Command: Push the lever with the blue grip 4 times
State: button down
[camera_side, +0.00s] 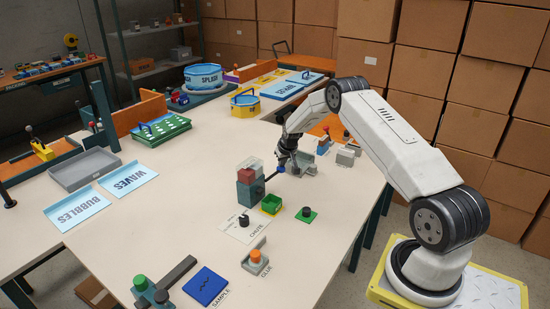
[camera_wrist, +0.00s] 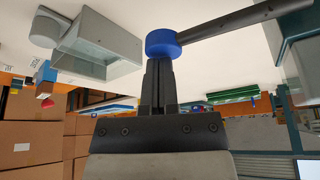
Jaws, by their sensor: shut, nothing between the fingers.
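The lever's blue grip (camera_side: 282,169) shows in the side view beside the teal press-like station, at the end of a dark lever arm (camera_side: 271,176). My gripper (camera_side: 285,157) is right at the grip, above and behind it. In the wrist view the blue grip (camera_wrist: 162,43) sits directly in front of the fingertips of my gripper (camera_wrist: 159,62), with the dark lever arm (camera_wrist: 245,20) running off to the upper right. The fingers are shut with nothing between them. The fingertips appear to touch the grip, but a small gap cannot be ruled out.
The teal station (camera_side: 250,192) holds a red block. A grey bracket-like fixture (camera_side: 304,163) is just right of my gripper and appears large in the wrist view (camera_wrist: 100,45).

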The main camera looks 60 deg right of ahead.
jog(key=shift+f, duration=0.9)
jog(key=shift+r, duration=4.4)
notch_tip(320, 180, up, 6)
jog(key=shift+f, duration=0.2)
jog(key=shift+f, duration=0.1)
jog(key=shift+f, duration=3.2)
jog(key=shift+f, duration=0.4)
